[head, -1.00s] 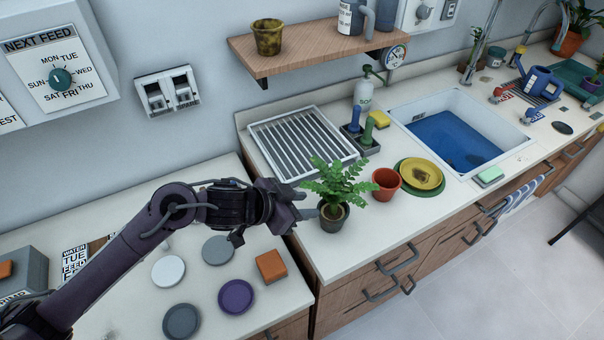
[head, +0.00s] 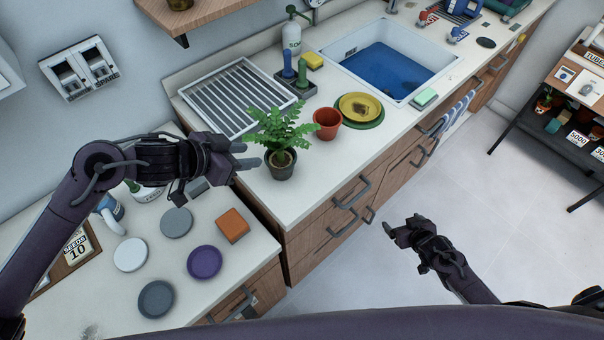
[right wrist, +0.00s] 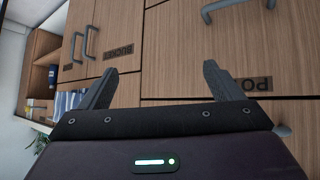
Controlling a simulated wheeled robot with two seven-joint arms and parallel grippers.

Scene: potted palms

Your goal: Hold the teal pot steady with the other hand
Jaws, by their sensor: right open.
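A leafy plant (head: 276,128) stands upright in a dark greenish pot (head: 281,171) near the left front corner of the sink counter. It is the nearest match I see to the teal pot. My left gripper (head: 250,155) is just left of this pot, its fingers apart and pointing at it; I cannot tell whether they touch it. My right gripper (head: 393,232) is open and empty, over the floor in front of the cabinets, well right of the pot. In the right wrist view its open fingers (right wrist: 160,88) face wooden cabinet fronts, with no pot between them.
A terracotta pot (head: 327,124) and a yellow dish on a green saucer (head: 377,118) stand right of the plant. A drying rack (head: 238,97) is behind it. Cabinet handles (head: 352,192) stick out below the counter. An orange block (head: 232,225) and several discs lie on the left counter.

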